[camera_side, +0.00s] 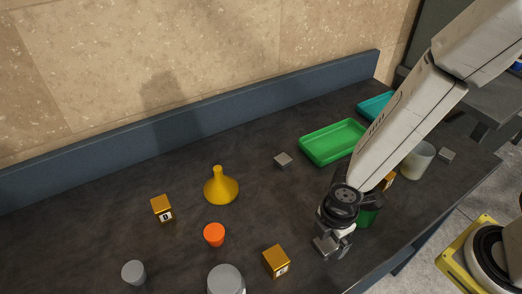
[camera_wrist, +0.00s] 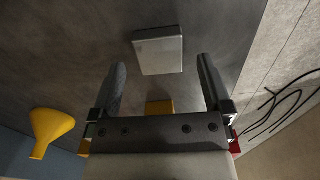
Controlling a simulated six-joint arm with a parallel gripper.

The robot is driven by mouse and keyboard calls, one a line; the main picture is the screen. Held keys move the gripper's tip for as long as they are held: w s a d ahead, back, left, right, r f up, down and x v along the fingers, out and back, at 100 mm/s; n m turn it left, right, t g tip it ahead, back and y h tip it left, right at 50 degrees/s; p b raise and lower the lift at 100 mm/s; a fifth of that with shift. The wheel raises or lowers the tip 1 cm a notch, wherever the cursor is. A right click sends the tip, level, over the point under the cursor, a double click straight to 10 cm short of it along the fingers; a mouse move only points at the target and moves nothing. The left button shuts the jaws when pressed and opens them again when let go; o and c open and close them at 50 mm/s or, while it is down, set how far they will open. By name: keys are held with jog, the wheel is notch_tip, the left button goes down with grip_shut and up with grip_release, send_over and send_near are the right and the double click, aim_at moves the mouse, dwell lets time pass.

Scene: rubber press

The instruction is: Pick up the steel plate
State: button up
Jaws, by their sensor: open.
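In the wrist view a flat, pale grey square plate (camera_wrist: 158,50), which looks like the steel plate, lies on the dark table. It shows above the gap between my two fingertips, apart from both. My gripper (camera_wrist: 161,72) is open, with nothing held between its fingers. In the side view my gripper (camera_side: 331,248) is low over the front right of the table, pointing down. I cannot clearly tell the plate from the grey fingers there. Small grey blocks lie farther back (camera_side: 283,160) and at the far right (camera_side: 446,154).
A gold cube (camera_side: 276,261) stands just left of my gripper, with an orange cup (camera_side: 214,234) and yellow funnel (camera_side: 221,188) beyond. A green tray (camera_side: 333,141) lies behind. A green object (camera_side: 368,214) is close on the right. The table's front edge is near.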

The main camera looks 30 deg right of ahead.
jog(key=shift+f, duration=0.95)
grip_shut()
